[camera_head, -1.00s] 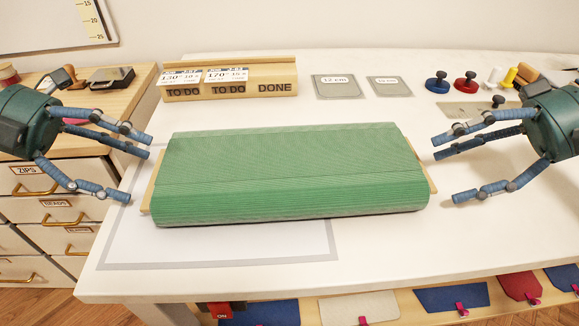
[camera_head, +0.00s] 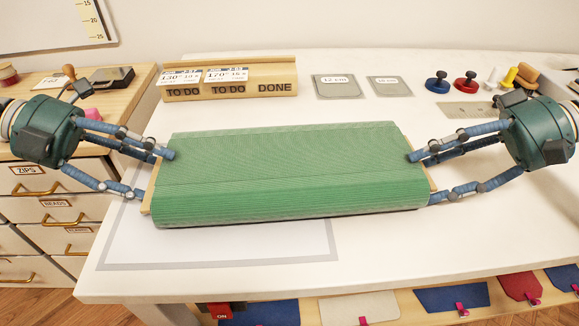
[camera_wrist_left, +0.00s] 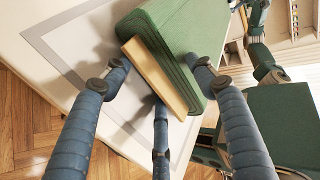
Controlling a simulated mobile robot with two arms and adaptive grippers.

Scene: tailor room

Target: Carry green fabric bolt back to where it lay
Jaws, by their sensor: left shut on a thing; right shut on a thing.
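The green fabric bolt (camera_head: 290,172) lies flat across the white table, its long side running left to right. A wooden board end sticks out at each short end of it. My left gripper (camera_head: 155,174) is shut on the bolt's left end. In the left wrist view the fingers stand around the wooden board end (camera_wrist_left: 155,76) and the green cloth (camera_wrist_left: 185,35). My right gripper (camera_head: 422,178) is shut on the bolt's right end, with a finger over the top edge. The bolt appears to rest on the table; its underside is hidden.
A grey-framed rectangle (camera_head: 215,266) is marked on the table (camera_head: 400,275), partly under the bolt. Behind stand a wooden TO DO/DONE card rack (camera_head: 230,92), grey plates (camera_head: 338,87) and blue and red knobbed pieces (camera_head: 437,81). A drawer cabinet (camera_head: 60,215) stands left.

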